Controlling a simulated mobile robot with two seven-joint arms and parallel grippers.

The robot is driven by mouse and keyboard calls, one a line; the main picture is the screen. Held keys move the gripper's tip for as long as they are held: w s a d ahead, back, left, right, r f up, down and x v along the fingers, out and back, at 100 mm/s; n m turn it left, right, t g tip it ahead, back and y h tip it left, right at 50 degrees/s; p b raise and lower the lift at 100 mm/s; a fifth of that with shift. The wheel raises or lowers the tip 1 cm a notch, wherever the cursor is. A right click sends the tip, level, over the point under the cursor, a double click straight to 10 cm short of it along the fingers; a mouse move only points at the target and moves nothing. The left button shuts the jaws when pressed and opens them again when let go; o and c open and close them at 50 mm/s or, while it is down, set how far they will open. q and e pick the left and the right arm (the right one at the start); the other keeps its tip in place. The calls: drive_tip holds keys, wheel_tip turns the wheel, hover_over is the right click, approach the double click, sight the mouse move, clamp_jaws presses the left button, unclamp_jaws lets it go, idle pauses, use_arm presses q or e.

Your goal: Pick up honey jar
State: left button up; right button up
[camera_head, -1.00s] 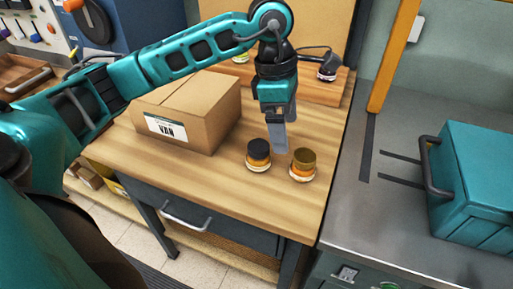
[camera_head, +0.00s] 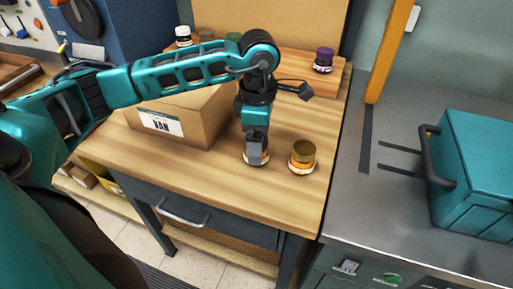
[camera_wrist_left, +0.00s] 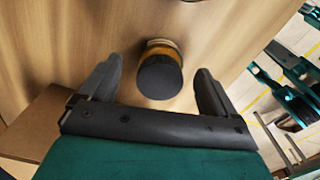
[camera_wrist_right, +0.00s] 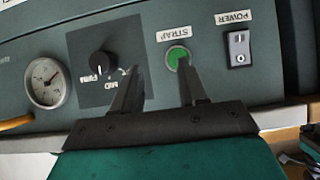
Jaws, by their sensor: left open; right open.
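An amber jar with a black lid (camera_wrist_left: 160,76) stands upright on the wooden bench, and I cannot read its label. My left gripper (camera_head: 256,156) is open above it and hides most of it in the head view. In the left wrist view the black lid lies between the two spread fingers (camera_wrist_left: 158,92), with gaps on both sides. A second jar, with a gold lid and orange contents (camera_head: 302,158), stands just to the right. Which of the two is honey I cannot tell. My right gripper (camera_wrist_right: 158,92) is open and empty before a control panel.
A cardboard box (camera_head: 205,112) stands left of the left gripper. A raised wooden shelf (camera_head: 340,80) at the back holds a dark purple jar (camera_head: 323,60) and a white jar (camera_head: 183,37). A teal case (camera_head: 475,165) sits on the grey counter at right. The bench front is clear.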

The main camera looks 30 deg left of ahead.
use_arm(q)
wheel_tip(320, 180, down, 3)
drive_tip(key=shift+f, duration=0.2)
drive_tip(key=shift+r, duration=0.1)
drive_tip(key=c, duration=1.4)
drive_tip(key=shift+r, duration=0.1)
drive_tip(key=shift+c, duration=0.2)
